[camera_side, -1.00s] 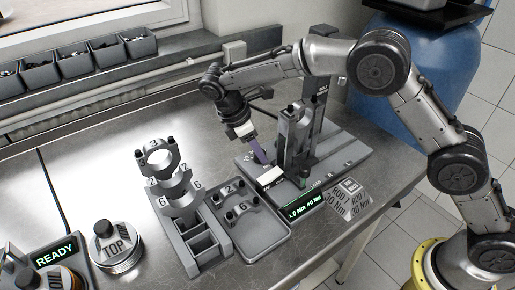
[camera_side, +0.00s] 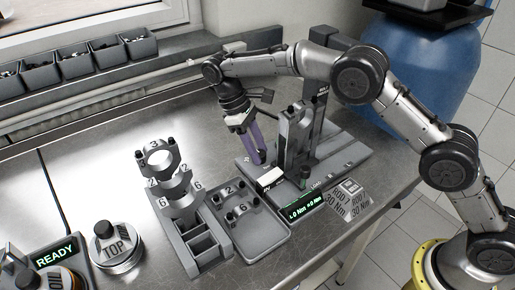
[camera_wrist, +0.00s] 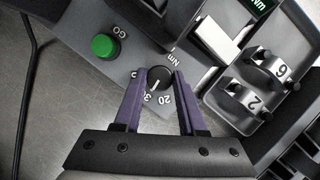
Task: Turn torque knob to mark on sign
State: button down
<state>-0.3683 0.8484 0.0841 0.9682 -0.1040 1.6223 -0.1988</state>
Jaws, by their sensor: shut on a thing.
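The black torque knob (camera_wrist: 160,75) sits between my purple fingertips in the wrist view, with 20, 30 and Nm printed around it on the grey panel. Its white pointer line faces down toward the 20 and 30 labels; the exact setting is hard to tell. My gripper (camera_side: 259,163) is shut on the knob at the left end of the grey station in the side view, where the fingers hide the knob. The sign (camera_side: 345,201) is a grey block at the station's front right, reading ROD 7, 30 Nm.
A green GO button (camera_wrist: 104,45) is beside the knob. A grey upright (camera_side: 293,135) stands close right of my gripper. A lit display (camera_side: 305,207) is at the station's front.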

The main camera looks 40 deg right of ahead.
jog(key=shift+r+m+y, duration=0.1)
jog(key=shift+m+y, duration=0.2)
jog(key=shift+m, duration=0.3)
jog(key=shift+c, duration=2.4)
grip_release()
jog(key=v, duration=0.7)
jog(key=shift+w, duration=0.2)
jog(key=shift+r, duration=0.2)
